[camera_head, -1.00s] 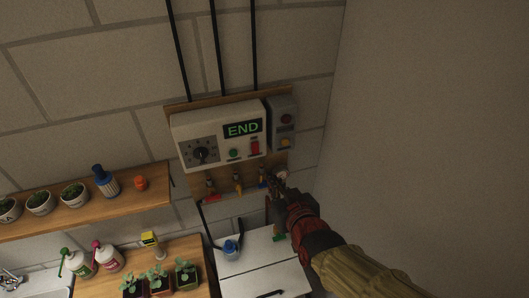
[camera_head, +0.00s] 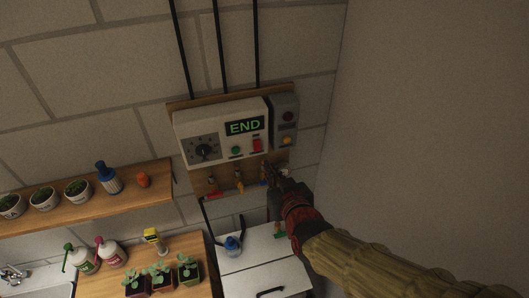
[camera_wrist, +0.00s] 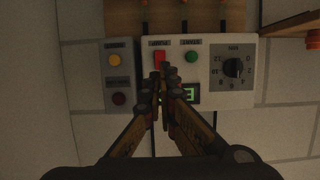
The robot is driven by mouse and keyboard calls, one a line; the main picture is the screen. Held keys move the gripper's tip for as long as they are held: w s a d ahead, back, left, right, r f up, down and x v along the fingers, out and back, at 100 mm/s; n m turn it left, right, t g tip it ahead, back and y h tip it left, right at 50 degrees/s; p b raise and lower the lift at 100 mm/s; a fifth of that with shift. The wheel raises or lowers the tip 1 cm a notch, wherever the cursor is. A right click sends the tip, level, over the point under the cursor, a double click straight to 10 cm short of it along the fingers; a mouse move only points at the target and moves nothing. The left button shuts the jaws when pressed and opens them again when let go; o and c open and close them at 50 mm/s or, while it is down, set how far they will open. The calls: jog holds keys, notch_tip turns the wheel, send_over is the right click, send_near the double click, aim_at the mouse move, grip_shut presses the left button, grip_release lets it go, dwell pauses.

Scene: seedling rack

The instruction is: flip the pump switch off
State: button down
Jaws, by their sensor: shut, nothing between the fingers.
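The pump switch (camera_head: 257,145) is a red rocker at the lower right of the white control box (camera_head: 188,126). In the wrist view, which is upside down, the pump switch (camera_wrist: 159,57) sits under a small label. My gripper (camera_head: 268,168) is shut and empty, just below the box in the head view. In the wrist view my gripper's fingertips (camera_wrist: 166,70) overlap the edge of the switch; I cannot tell if they touch it. The box's display (camera_head: 244,127) reads END. Which way the rocker is tipped is unclear.
A green button (camera_head: 236,150) and black dial (camera_head: 204,151) are left of the switch. A grey box (camera_head: 277,105) with an amber lamp (camera_head: 287,140) and dark red lamp (camera_head: 288,116) stands right of it. Valves (camera_head: 239,184) hang below. A bare wall is at right.

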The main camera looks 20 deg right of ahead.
aim_at(256, 147)
jog(key=x, duration=0.3)
jog(key=p+x, duration=0.1)
jog(key=x, duration=0.3)
jog(key=p+x, duration=0.1)
jog(key=x, duration=0.3)
jog(key=shift+w+a, duration=0.25)
jog(key=shift+w+f+b, duration=0.1)
jog(key=shift+f+b, duration=0.25)
jog(key=shift+b, duration=0.5)
jog(key=t+b, duration=0.1)
jog(key=b, duration=0.2)
jog(key=shift+w+f, duration=0.2)
jog(key=t+b, duration=0.2)
jog(key=b, duration=0.9)
jog(key=shift+w+f, duration=0.1)
jog(key=shift+f, duration=0.05)
jog(key=t+b, duration=0.1)
jog(key=b, duration=0.2)
jog(key=shift+r, duration=0.35)
